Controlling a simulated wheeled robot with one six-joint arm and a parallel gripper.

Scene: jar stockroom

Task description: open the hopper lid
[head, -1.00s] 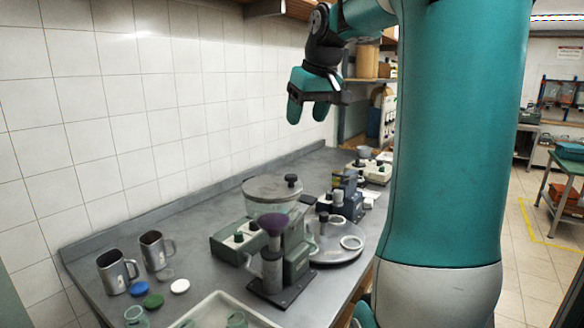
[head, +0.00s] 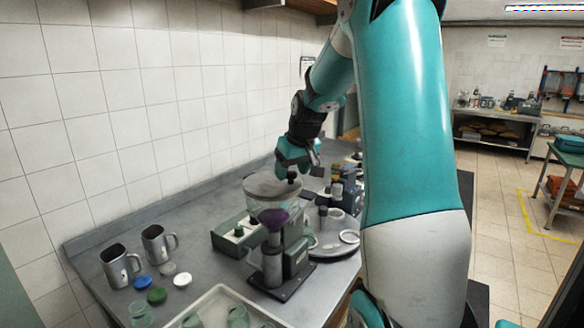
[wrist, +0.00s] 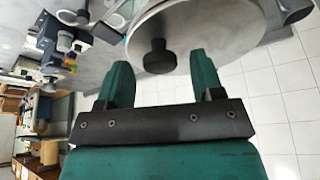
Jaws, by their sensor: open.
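The hopper (head: 273,215) is a clear bowl on a dark green machine on the grey counter. Its round lid (head: 262,188) sits closed on top, with a black knob (head: 291,178) near the right edge. My gripper (head: 298,170) is open and just above the knob. In the wrist view, the lid (wrist: 205,30) fills the top and its black knob (wrist: 159,57) lies a little beyond and between the two green fingertips (wrist: 156,75). The fingers look apart from the knob.
Two metal mugs (head: 119,266), small lids (head: 157,295) and a pale tray (head: 215,296) with glass jars stand at the front left. A round grey plate (head: 335,243) and small machines stand right of the hopper. A tiled wall (head: 180,90) runs along the back.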

